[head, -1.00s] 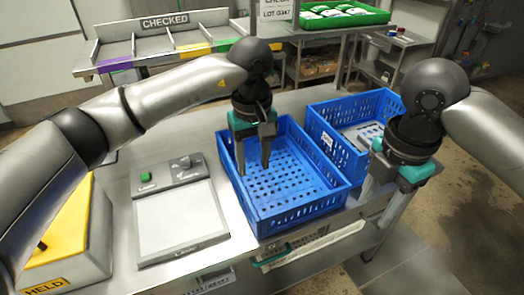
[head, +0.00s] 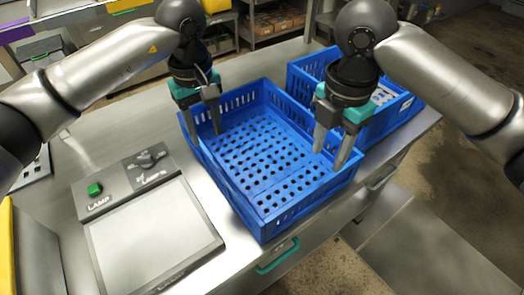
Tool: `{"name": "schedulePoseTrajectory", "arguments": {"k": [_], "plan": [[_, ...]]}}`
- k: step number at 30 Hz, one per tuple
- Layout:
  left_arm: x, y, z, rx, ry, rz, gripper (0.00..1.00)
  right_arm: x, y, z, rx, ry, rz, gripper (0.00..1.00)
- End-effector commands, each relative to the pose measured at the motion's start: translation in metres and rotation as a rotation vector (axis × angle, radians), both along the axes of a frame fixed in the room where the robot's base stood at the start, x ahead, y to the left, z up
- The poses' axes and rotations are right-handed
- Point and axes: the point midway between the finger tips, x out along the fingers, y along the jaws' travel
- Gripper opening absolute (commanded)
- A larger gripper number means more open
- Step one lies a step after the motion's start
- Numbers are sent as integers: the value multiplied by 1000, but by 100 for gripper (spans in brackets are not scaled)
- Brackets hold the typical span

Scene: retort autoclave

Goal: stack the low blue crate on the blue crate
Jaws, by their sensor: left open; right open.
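The nearer blue crate (head: 258,160), which looks like the low one, stands empty on the steel table with a perforated floor. A second blue crate (head: 400,112) stands behind it to the right, partly hidden by my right arm. My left gripper (head: 204,135) is open at the nearer crate's left end, one finger near the outside of the rim and one over the inside. My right gripper (head: 331,155) is open at that crate's right side, its fingers near the rim. I cannot tell whether any finger touches the crate.
A grey lamp panel (head: 155,240) with a green button (head: 94,189) lies left of the nearer crate. The steel table's front edge runs close below both crates. Shelving (head: 275,20) stands at the back.

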Motion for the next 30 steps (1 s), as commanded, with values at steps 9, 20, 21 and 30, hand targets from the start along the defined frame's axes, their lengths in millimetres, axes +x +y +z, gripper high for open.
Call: {"name": "schedulePoseTrajectory", "arguments": {"k": [9,20,21,30], "plan": [[-1,0,-18,1,4,0,50,0,0,-18,0,4,-2,50],[-1,0,-88,-1,6,1,50,-1,0,-88,-1,5,-2,50],[-1,0,-96,0,5,1,50,-1,0,-96,-1,5,-2,50],[-1,0,-142,0,4,1,50,0,0,-141,0,1,0,50]]}}
